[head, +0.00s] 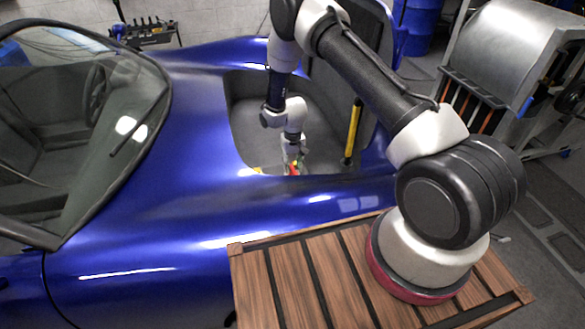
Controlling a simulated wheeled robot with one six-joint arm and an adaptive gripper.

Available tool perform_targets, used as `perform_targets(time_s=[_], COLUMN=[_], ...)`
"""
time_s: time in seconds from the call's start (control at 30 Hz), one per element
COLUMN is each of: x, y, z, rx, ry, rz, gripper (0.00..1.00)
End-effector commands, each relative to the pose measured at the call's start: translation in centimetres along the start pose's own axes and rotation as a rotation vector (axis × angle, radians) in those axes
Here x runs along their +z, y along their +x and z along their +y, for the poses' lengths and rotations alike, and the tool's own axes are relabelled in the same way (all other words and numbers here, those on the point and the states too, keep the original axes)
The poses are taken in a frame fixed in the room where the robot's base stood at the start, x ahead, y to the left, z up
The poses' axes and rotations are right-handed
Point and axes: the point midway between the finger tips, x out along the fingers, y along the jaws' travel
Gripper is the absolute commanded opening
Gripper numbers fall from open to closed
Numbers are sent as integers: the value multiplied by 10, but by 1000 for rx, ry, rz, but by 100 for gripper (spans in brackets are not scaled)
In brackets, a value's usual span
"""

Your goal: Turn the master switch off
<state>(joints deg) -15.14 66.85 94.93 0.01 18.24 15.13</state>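My gripper (292,155) is down inside the open bay (325,112) of the blue car (200,130), near the bay's front edge. It is small in the head view, and I cannot tell whether its fingers are open or shut. A small red part (294,168) shows at or just below the fingertips, with a bit of green beside it. It may be the master switch, but its shape and position are not clear. I cannot tell whether the gripper touches it. The bay's near edge hides what lies lower.
A yellow-and-black strut (353,131) stands in the bay right of my gripper. A small yellow patch (258,170) shows at the near rim, to the left. A raised lid (345,65) is behind. A metal cabinet (515,50) and a blue barrel (418,20) stand at right.

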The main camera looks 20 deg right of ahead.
Motion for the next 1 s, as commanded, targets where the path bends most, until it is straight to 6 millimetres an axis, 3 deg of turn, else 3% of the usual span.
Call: perform_targets(time_s=[0.2,0.47,0.67,1.0], x=[0,0,0,0], y=[21,23,23,23], z=[0,0,0,0], rx=[0,0,0,0], ry=[0,0,0,-17], rz=[0,0,0,0], gripper=[34,34,1,0])
